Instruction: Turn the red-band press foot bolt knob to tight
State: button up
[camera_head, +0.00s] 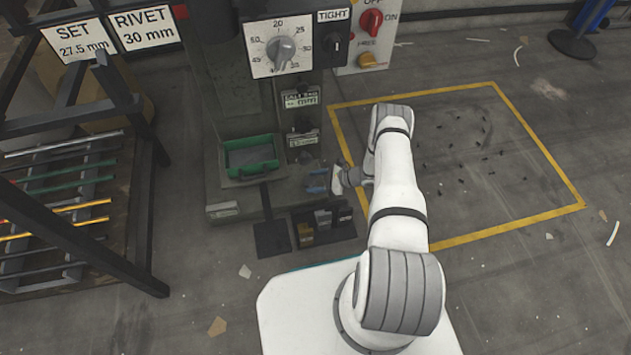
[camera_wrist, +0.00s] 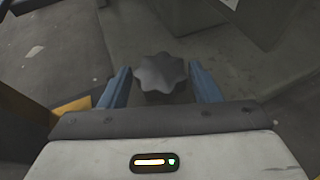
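In the wrist view a dark lobed knob (camera_wrist: 161,74) sits between the two blue fingers of my gripper (camera_wrist: 162,82). The fingers stand apart on either side of it, with narrow gaps that suggest they are not closed on it. In the head view my gripper (camera_head: 317,181) reaches low to the right side of the grey press (camera_head: 213,175), near its base. The knob cannot be made out there. A red mark (camera_head: 180,11) shows on the upper left of the press. A TIGHT label (camera_head: 332,15) sits above a small black switch (camera_head: 335,43) on the press panel.
The press carries a white dial (camera_head: 282,48) and a green-lined tray (camera_head: 250,157). A rod rack (camera_head: 147,220) stands left. Floor inside the yellow outline (camera_head: 545,130) is mostly clear, with small scattered bits.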

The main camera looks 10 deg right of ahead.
jog(key=c, duration=0.7)
jog(key=shift+s+a+r+m+t+h+p, duration=0.15)
jog(key=shift+m+t+h+p, duration=0.25)
jog(key=shift+m+t+p, duration=0.5)
jog(key=shift+s+m+t+h+p, duration=0.2)
jog(key=shift+m+t+h+p, duration=0.5)
jog(key=shift+m+t+h, duration=0.5)
jog(key=o, duration=1)
